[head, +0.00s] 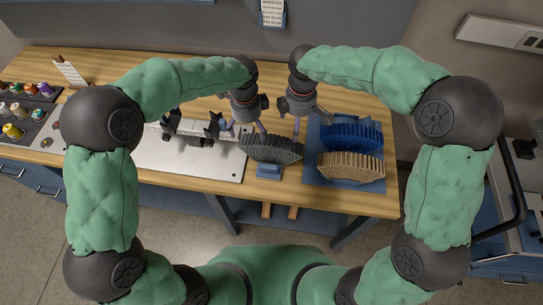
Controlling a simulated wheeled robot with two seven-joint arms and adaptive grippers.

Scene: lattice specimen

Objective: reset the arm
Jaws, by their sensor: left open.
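My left gripper (246,127) points down over the worktable, just above and behind the left end of a dark grey lattice specimen (271,149). It is open, with nothing seen between its fingers. My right gripper (298,127) hangs beside it to the right, near the grey specimen's right end. Its fingers are small and partly edge-on, so I cannot tell whether it is open or touching the specimen. The grey specimen stands on a small blue holder (268,171) at the table's front. Both my green-sleeved arms are bent and raised over the table.
A blue tray (312,160) on the right holds a blue specimen (352,135) and a tan one (350,167). A white plate (190,164) with black fixtures (196,130) lies to the left. Several thread spools (14,131) stand at the far left.

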